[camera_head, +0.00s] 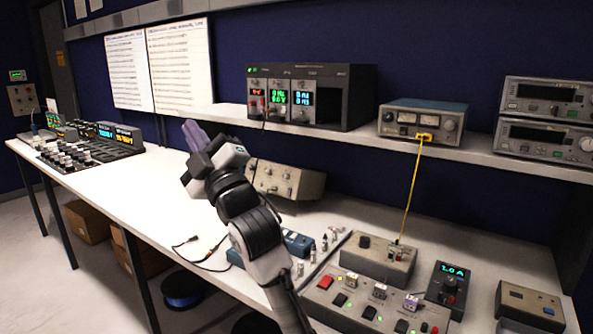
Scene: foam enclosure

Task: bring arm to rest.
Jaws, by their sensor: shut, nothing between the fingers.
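My arm rises from the bottom middle of the head view and reaches up and to the left over the white bench (150,187). My gripper (193,132) is at its far end, with purple-grey fingers pointing up and away. The fingers are together and hold nothing. The gripper appears to be above the bench and apart from the things on it. The arm hides part of the bench and part of a beige box (290,182) behind it.
A shelf (470,145) along the wall bears a power supply (345,95) and meters. A control panel (375,305), a grey box with a yellow cable (378,262) and a dark 1.0 A unit (447,290) stand at right. A mixer-like console (85,150) stands far left.

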